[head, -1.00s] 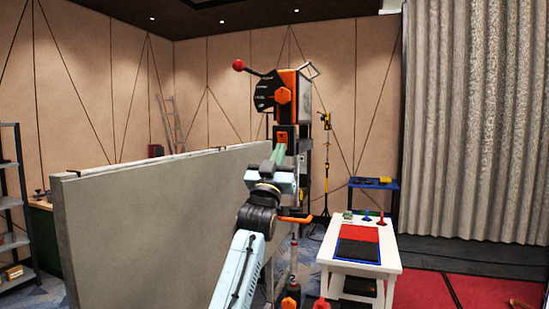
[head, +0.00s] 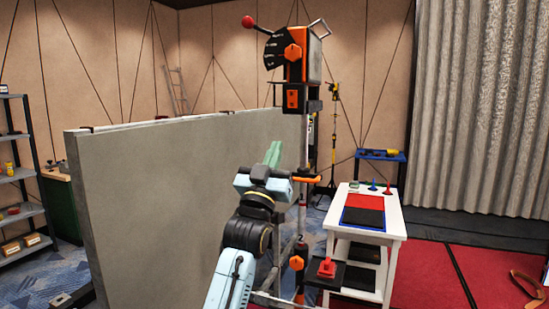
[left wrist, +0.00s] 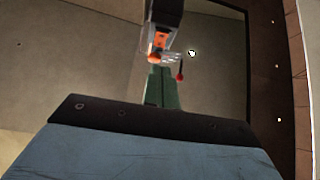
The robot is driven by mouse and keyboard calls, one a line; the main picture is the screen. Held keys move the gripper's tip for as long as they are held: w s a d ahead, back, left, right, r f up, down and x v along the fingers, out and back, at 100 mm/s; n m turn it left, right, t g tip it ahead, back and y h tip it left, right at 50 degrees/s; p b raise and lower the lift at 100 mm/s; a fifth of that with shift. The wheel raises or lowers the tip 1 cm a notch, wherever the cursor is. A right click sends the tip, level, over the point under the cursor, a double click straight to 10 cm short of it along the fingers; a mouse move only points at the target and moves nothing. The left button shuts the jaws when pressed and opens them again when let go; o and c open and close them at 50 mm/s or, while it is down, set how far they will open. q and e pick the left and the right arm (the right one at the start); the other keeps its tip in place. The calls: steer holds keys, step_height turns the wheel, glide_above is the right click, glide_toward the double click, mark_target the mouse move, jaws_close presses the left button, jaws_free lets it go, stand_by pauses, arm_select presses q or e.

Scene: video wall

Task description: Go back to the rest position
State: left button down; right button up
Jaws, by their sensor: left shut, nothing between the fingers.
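My left gripper (head: 272,153) shows in the head view with its green fingers together, pointing up, and nothing between them. It is in front of the grey panel and left of the post of a black and orange stand head (head: 299,55). In the left wrist view the green fingers (left wrist: 163,90) show beyond my blue wrist, with nothing held. My light blue left arm comes up from the bottom of the head view. My right gripper is in neither view.
A large grey panel (head: 170,190) fills the left middle. A white table (head: 390,226) with red and black pads stands to the right. A red clamp (head: 327,268) sits low by the stand. A shelf (head: 22,175) stands at far left.

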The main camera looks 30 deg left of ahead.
arm_select(q)
steer(key=shift+f, duration=0.1)
stand_by(0.4)
steer(key=w+d+f+m+g+h+b, duration=0.1)
steer(key=w+d+f+g+h, duration=0.15)
steer(key=f, duration=1.15)
steer(key=w+d+f+m+g+h+b, duration=0.1)
steer(key=w+f+g, duration=0.2)
steer(key=f, duration=1)
steer(key=s+d+f+g, duration=0.1)
steer(key=s+f+g, duration=0.15)
steer(key=f, duration=0.75)
steer(key=s+d+f+m+g+h+b, duration=0.1)
steer(key=s+f+g, duration=0.15)
steer(key=f, duration=0.75)
steer(key=s+d+f+g, duration=0.1)
steer(key=s+f+g, duration=0.15)
steer(key=f, duration=0.85)
steer(key=s+d+f+g+b, duration=0.2)
steer(key=s+f+g, duration=0.4)
steer(key=s+f, duration=1.65)
steer(key=s+f+g, duration=0.3)
steer(key=s+f, duration=0.2)
steer(key=s, duration=1)
steer(key=s+f+m+g, duration=0.1)
steer(key=s+f, duration=0.5)
steer(key=s, duration=0.9)
steer(key=shift+d+f+m+g+b, duration=0.3)
steer(key=shift+g+b, duration=0.15)
steer(key=shift+g, duration=0.45)
